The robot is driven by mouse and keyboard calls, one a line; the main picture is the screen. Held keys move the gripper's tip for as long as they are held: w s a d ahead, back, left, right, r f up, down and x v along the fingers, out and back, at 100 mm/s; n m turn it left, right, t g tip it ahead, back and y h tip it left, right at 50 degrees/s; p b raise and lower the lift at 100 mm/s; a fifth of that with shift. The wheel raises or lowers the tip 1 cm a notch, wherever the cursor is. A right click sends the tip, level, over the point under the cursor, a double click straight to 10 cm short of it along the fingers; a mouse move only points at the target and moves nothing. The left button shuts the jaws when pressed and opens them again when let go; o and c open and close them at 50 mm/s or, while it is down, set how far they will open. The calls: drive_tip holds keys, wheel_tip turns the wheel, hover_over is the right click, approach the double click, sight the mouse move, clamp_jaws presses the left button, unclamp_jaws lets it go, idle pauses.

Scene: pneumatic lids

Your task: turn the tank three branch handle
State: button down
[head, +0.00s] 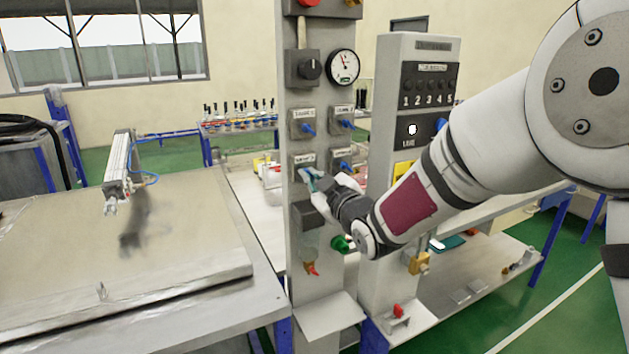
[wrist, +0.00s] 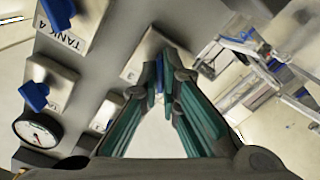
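The grey valve column (head: 293,231) carries several valve boxes with blue handles. My gripper (head: 312,180) is at the lower-left box (head: 303,160), whose label I cannot read in the head view. In the wrist view my gripper (wrist: 160,85) has its teal fingers close together, one on each side of a blue handle (wrist: 159,68). They appear shut on it, and they hide most of it. The label beside this handle is mostly hidden. The neighbouring box reads TANK 4 (wrist: 73,40) and has its own blue handle (wrist: 57,12).
Other blue handles (head: 308,130) (head: 347,124) (head: 345,167) sit close around my gripper. A pressure gauge (head: 343,67) and black knob (head: 309,68) are above. A numbered control column (head: 385,120) stands to the right, near my arm.

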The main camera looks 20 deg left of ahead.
drive_tip(key=m+b, duration=0.3)
drive_tip(key=m, duration=0.1)
drive_tip(key=shift+w, duration=0.15)
drive_tip(key=m+b, duration=0.3)
drive_tip(key=m, duration=0.2)
drive_tip(key=m+b, duration=0.2)
drive_tip(key=m, duration=0.1)
drive_tip(key=shift+m, duration=0.3)
drive_tip(key=shift+r+m+b, duration=0.15)
drive_tip(key=shift+m+b, duration=0.5)
drive_tip(key=shift+m, duration=0.85)
drive_tip(key=c, duration=1.8)
unclamp_jaws()
drive_tip(key=shift+a, duration=0.1)
